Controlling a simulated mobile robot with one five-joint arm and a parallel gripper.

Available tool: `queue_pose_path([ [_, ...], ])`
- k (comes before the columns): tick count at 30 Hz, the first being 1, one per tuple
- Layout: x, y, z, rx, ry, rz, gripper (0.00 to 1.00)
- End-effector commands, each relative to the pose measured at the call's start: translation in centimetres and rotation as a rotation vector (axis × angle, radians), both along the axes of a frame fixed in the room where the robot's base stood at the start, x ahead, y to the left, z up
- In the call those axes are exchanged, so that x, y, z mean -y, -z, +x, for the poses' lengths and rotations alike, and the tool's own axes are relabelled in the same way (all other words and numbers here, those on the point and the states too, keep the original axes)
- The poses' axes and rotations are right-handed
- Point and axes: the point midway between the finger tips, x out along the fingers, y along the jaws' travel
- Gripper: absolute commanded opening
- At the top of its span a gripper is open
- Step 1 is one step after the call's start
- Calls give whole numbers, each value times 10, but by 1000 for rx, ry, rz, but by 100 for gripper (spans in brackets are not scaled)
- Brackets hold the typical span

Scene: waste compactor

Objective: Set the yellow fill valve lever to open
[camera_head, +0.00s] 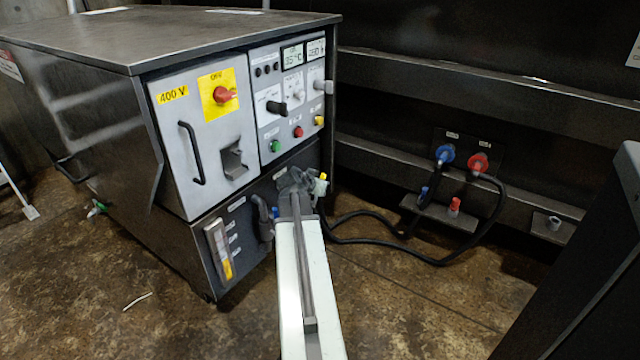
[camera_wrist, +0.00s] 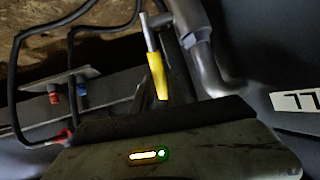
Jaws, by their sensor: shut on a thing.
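The yellow fill valve lever (camera_wrist: 157,75) shows in the wrist view as a yellow sleeve on a thin silver rod beside a grey pipe elbow (camera_wrist: 205,65). Its sleeve end reaches close to the dark edge of my gripper. In the head view a small yellow bit (camera_head: 323,177) shows just right of my gripper (camera_head: 303,180), low on the cabinet's front. My gripper is shut on the lever. The exact contact is hidden, and the open and shut marks cannot be read.
The metal cabinet (camera_head: 100,120) carries a red rotary switch (camera_head: 224,95), buttons and a sight gauge (camera_head: 219,250). Black hoses (camera_head: 430,262) run at right to blue (camera_head: 445,154) and red (camera_head: 478,163) couplings. A dark block (camera_head: 590,270) stands at right. The left foreground floor is mostly clear.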

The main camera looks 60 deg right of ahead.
Motion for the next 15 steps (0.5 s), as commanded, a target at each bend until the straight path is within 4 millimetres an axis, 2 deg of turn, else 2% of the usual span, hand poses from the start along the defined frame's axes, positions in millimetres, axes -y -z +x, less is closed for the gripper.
queue_pose_path([
  [7, 1, 1, 0, 8, 1, 5, 0],
  [8, 1, 1, 0, 9, 2, 5, 20],
  [10, 2, 1, -2, 8, 4, 5, 39],
  [15, 4, 1, -5, 6, 8, 5, 39],
])
